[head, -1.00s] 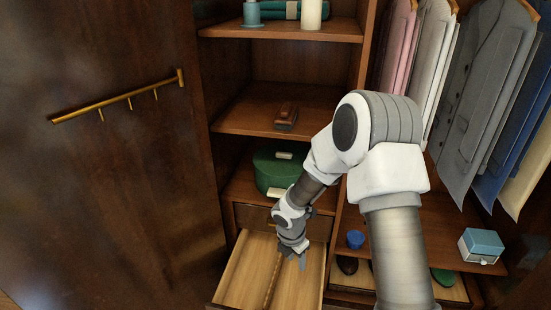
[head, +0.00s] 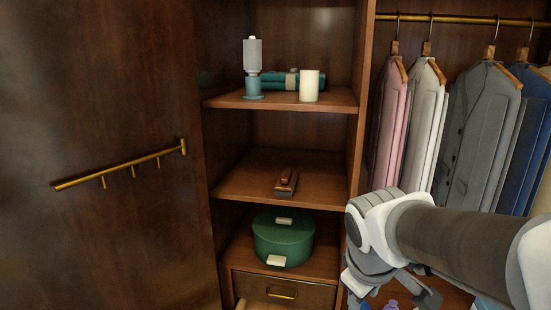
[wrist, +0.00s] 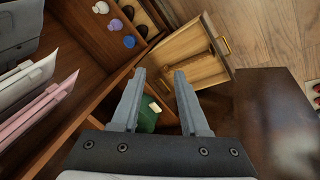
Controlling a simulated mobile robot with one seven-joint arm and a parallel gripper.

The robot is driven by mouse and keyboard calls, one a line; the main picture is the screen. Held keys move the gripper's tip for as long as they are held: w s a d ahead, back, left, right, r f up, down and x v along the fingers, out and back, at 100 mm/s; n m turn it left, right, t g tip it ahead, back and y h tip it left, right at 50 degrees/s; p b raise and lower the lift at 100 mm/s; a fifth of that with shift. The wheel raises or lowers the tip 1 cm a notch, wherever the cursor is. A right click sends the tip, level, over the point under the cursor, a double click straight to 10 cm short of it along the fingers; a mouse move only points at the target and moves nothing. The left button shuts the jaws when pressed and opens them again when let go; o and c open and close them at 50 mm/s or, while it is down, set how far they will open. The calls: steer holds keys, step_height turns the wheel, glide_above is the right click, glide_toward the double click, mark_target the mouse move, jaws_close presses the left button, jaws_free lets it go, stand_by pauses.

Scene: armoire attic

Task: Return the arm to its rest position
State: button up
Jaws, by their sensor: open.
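My arm is folded back at the right of the head view, in front of the hanging clothes. My gripper (wrist: 159,74) shows in the wrist view with its two grey fingers apart and nothing between them. In the head view the arm's end is low, right of the green round box (head: 283,238), and the fingertips are hard to make out there. The open drawer (wrist: 181,46), with a light wooden inside, lies beyond the fingertips in the wrist view.
An armoire door with a brass rail (head: 120,171) stands at the left. Shelves hold a wooden brush (head: 286,182), a white cylinder (head: 309,86) and a teal bottle (head: 252,68). Jackets (head: 475,135) hang behind my arm. A blue lid (wrist: 129,41) sits by the drawer.

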steer(key=s+r+m+t+y, duration=0.1)
steer(key=s+r+m, duration=0.1)
steer(key=s+m, duration=0.15)
steer(key=s+r+m+y, duration=0.1)
steer(key=s+r+m, duration=0.15)
steer(key=s, duration=0.25)
step_height(320, 180, up, 16)
steer(key=s+m+p, duration=0.1)
steer(key=p, duration=1.6)
steer(key=shift+a, duration=0.45)
steer(key=shift+d, duration=0.1)
